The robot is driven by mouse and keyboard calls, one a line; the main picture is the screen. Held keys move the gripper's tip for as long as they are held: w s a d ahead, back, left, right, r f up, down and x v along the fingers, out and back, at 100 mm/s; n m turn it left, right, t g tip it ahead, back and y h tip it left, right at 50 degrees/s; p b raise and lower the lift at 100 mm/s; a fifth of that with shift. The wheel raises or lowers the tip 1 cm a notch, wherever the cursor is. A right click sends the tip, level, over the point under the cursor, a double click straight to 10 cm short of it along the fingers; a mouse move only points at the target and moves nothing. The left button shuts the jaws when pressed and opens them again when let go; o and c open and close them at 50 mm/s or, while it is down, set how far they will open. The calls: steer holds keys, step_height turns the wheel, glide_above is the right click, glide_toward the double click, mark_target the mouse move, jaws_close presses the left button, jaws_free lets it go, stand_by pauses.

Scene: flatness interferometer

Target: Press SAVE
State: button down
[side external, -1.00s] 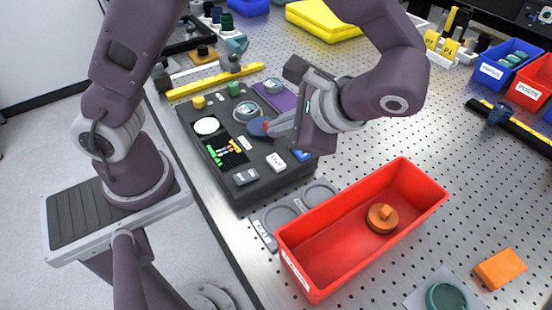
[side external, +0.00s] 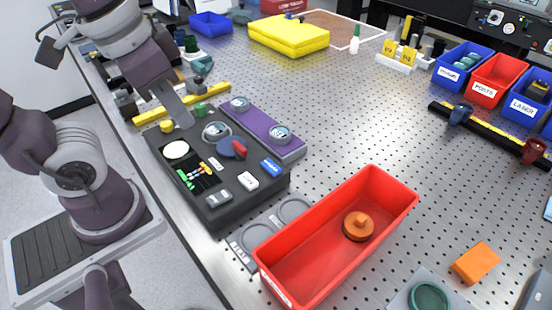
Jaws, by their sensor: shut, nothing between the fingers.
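The dark control box (side external: 245,200) sits on the metal table at centre left. It carries a white key (side external: 248,181), a grey key (side external: 219,198) and a blue key (side external: 271,167) near its front and right edges. Their labels are too small to read, so I cannot tell which is SAVE. A blue and red knob (side external: 232,147) is on its top, beside a round dial (side external: 216,132). My gripper (side external: 186,124) is shut and empty. It points down over the back left part of the box, near a yellow button (side external: 166,126), away from the keys. Contact cannot be judged.
A purple unit (side external: 262,128) with round dials adjoins the box on the right. A red bin (side external: 395,205) holding an orange knobbed disc (side external: 358,226) stands in front right. A yellow bar (side external: 215,91) lies behind the box. The perforated table to the right is mostly clear.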

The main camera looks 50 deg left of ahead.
steer(key=shift+s+r+n+t, duration=0.25)
steer(key=shift+s+n+t, duration=0.3)
steer(key=shift+t, duration=0.45)
steer(key=c, duration=2.1)
jaws_free()
